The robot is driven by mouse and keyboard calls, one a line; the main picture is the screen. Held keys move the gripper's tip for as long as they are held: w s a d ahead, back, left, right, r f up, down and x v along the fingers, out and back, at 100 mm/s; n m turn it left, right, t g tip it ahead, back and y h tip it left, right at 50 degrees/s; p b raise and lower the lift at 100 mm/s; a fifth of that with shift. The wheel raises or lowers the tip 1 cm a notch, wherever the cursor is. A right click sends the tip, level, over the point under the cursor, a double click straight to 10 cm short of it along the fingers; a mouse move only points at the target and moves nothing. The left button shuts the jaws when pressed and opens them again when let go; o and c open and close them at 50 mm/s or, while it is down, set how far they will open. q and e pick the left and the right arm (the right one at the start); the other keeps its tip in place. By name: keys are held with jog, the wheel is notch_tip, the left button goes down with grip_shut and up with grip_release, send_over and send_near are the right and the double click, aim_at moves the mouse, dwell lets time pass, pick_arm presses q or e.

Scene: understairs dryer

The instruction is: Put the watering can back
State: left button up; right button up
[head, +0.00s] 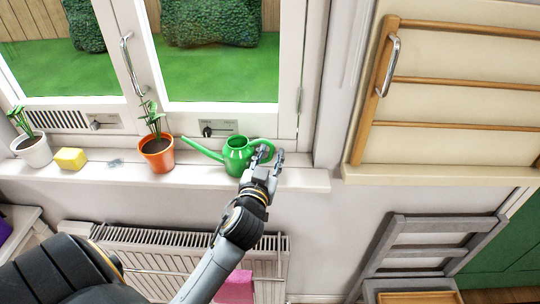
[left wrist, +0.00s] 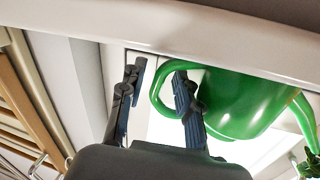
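The green watering can (head: 236,156) stands on the white window sill (head: 205,181), right of the orange pot. Its spout points left and its loop handle right. My left gripper (head: 271,156) is at the handle side of the can. In the left wrist view its two fingers (left wrist: 158,85) are apart. The handle lies between them, with one finger inside the loop and the other outside; a firm grip does not show. My right gripper is in neither view.
An orange pot with a plant (head: 157,154), a yellow sponge (head: 70,158) and a white pot (head: 34,151) stand on the sill. A radiator (head: 190,246) is below. A wooden wall rack (head: 440,95) and a grey folding chair (head: 425,252) are at right.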

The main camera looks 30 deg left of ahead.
pick_arm(q)
jog(key=shift+r, duration=0.1)
jog(key=b+v, duration=0.2)
jog(key=v, duration=1)
jog(key=shift+b, duration=0.4)
